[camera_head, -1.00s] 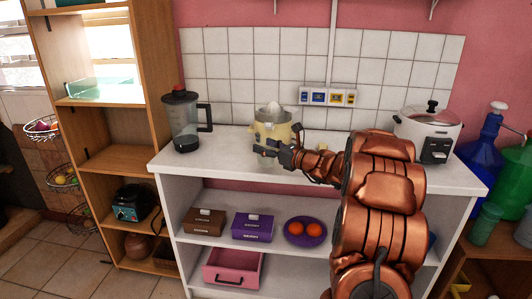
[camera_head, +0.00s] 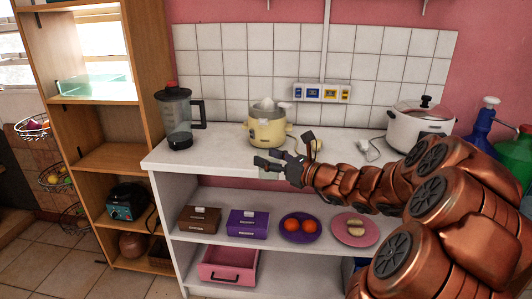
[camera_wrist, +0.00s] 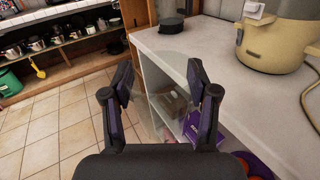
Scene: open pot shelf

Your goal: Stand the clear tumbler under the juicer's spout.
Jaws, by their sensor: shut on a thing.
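The yellow juicer (camera_head: 268,131) stands on the white counter, between the blender and the rice cooker. In the wrist view the juicer (camera_wrist: 275,42) is at the upper right, beyond the right finger. My gripper (camera_head: 267,161) is in front of the counter's front edge, apart from the juicer. In the wrist view my gripper (camera_wrist: 163,88) is shut on the clear tumbler (camera_wrist: 165,98), which is very faint between the spread fingers. The tumbler looks roughly upright, and the shelf and floor show through it. In the head view it is too faint to make out well.
A blender (camera_head: 178,120) stands left on the counter (camera_head: 210,158), a rice cooker (camera_head: 421,125) right. Counter in front of the juicer is mostly clear. Below are boxes (camera_head: 248,223), a purple plate (camera_head: 301,239) of oranges and a pink plate (camera_head: 355,242).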

